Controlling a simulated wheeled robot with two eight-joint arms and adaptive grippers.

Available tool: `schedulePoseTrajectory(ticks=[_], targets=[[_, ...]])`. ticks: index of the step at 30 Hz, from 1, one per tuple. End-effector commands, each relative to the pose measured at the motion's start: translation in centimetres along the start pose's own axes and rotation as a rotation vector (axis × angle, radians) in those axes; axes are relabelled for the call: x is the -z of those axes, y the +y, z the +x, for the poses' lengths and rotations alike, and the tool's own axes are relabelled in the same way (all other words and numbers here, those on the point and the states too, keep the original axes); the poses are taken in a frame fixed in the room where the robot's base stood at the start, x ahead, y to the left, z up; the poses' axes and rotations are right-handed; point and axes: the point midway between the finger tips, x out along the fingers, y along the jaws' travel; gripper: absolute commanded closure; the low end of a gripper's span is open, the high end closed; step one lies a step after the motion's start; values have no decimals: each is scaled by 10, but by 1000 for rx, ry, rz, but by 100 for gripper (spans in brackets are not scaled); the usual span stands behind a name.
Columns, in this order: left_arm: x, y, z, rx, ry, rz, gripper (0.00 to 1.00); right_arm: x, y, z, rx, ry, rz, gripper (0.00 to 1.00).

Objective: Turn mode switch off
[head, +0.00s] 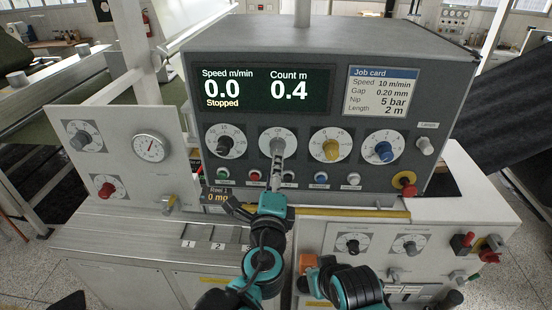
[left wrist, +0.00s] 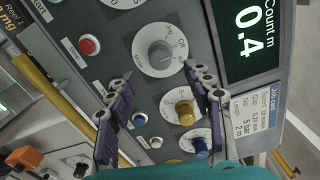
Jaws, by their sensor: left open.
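The mode switch is a grey knob on a round white dial (head: 268,137), second from the left in the row of dials on the grey console. In the left wrist view its knob (left wrist: 160,54) shows just beyond my fingertips, with small lettering around the dial. My left gripper (head: 257,190) is in front of the console below this dial. In the left wrist view my left gripper (left wrist: 157,80) has its two purple-grey fingers wide apart with nothing between them. My right arm is at the bottom centre of the head view; its fingers cannot be made out.
Black, yellow (head: 331,149) and blue (head: 384,151) knobs flank the switch. A row of small buttons, including a red one (left wrist: 89,46), lies below it. A yellow rail (head: 352,213) runs along the console's foot. The display (head: 262,90) reads Stopped.

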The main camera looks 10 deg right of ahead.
Motion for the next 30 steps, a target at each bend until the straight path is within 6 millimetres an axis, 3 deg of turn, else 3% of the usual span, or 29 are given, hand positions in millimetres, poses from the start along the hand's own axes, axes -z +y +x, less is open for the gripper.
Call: schedulePoseTrajectory(ticks=[3,7,24,27,30], targets=[[1,0,-21,0,2,0,49,0,0,0,0,0,0,100],[0,0,-33,0,1,0,49,0,0,0,0,0,0,100],[-1,1,-38,-2,-2,-2,49,0,0,1,0,0,0,100],[-12,17,-38,-25,-28,-38,49,-6,0,8,0,0,0,100],[-42,57,-40,-88,-100,-139,49,-18,0,26,0,0,0,100]])
